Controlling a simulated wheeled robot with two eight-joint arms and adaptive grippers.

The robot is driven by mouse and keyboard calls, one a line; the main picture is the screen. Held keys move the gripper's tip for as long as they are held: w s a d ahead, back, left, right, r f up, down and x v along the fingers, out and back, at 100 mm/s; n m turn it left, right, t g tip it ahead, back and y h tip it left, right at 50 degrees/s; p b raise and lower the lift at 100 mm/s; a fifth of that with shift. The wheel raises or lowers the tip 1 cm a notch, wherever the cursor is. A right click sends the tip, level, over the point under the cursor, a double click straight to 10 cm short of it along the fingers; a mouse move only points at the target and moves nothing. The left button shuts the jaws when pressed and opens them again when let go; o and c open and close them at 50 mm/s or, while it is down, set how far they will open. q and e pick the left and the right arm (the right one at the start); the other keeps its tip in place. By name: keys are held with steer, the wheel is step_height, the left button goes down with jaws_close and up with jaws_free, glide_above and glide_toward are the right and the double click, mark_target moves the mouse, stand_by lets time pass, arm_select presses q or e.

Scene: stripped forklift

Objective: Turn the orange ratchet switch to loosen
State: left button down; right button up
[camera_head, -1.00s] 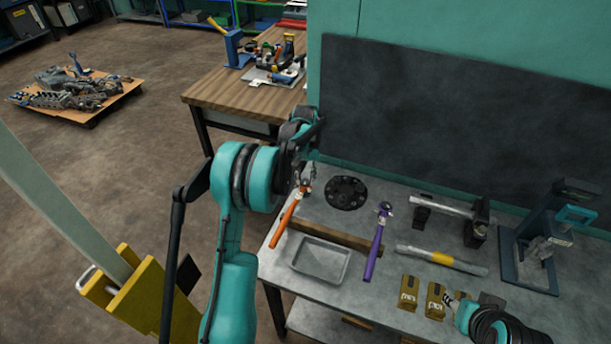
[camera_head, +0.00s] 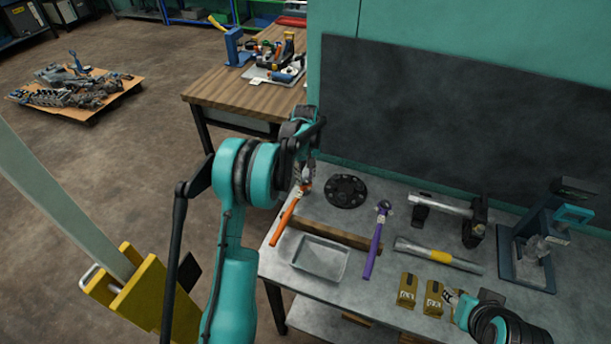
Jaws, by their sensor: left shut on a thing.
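An orange-handled ratchet (camera_head: 285,220) lies at a slant at the left end of the grey workbench (camera_head: 378,325), its head towards the back. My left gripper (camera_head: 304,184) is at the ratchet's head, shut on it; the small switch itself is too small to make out. A purple-handled ratchet (camera_head: 376,240) lies to the right, apart from the gripper. My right gripper (camera_head: 455,303) shows only in part at the lower right, near the bench's front; its fingers are too small to read.
A grey tray (camera_head: 321,258) sits at the bench's front left. A black round disc (camera_head: 346,191) lies behind it. A grey bar with a yellow band (camera_head: 440,256), small brown boxes (camera_head: 408,290) and a blue press (camera_head: 535,250) stand to the right. A dark panel backs the bench.

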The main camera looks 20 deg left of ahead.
mark_target(306, 180)
stand_by(0.3)
arm_select(q)
steer(key=c, duration=1.2)
jaws_free()
step_height(306, 180, up, 12)
